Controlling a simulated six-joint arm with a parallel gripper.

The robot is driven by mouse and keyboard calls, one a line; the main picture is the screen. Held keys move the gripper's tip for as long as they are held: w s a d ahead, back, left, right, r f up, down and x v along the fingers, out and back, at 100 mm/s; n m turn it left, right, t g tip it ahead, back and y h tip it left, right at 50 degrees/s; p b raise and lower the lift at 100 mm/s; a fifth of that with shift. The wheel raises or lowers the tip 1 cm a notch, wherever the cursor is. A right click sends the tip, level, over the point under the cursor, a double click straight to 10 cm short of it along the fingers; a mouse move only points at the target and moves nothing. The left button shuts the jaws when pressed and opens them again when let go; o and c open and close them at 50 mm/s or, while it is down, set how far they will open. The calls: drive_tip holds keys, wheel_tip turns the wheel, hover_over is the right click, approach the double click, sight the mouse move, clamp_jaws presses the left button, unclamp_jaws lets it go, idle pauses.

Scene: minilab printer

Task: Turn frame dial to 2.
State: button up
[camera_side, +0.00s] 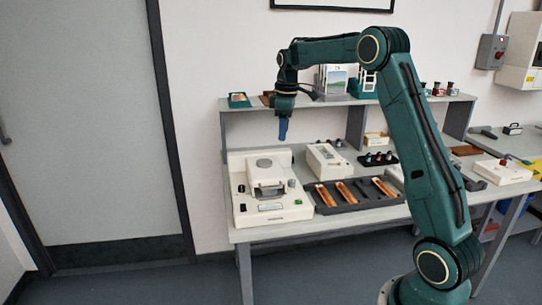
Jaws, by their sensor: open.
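My gripper (284,138) points down above the white printer (272,213) at the left end of the bench, clear of it and touching nothing. It is open and empty; its fingers look dark blue and small. I cannot tell which of these is the frame dial, and no numbers can be read.
A dark tray (326,209) with several orange-brown strips lies right of the printer. Behind it are a white box (327,160) with dark knobs and a dark block with several knobs. A raised shelf (238,106) runs along the back, below my forearm. The bench's front left edge is free.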

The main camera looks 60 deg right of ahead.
sight(292, 181)
drive_tip(key=w+d+f+n+g, duration=0.1)
drive_tip(key=d+f+n, duration=0.2)
drive_tip(key=d+f, duration=0.5)
drive_tip(key=shift+w+d+f+y, duration=0.3)
drive_tip(key=shift+w+d+f, duration=0.1)
drive_tip(key=shift+d, duration=0.25)
drive_tip(key=shift+f, duration=0.15)
wheel_tip(292, 181, down, 14)
drive_tip(key=shift+a+r, duration=0.15)
drive_tip(key=shift+r, duration=0.1)
drive_tip(key=c, duration=1)
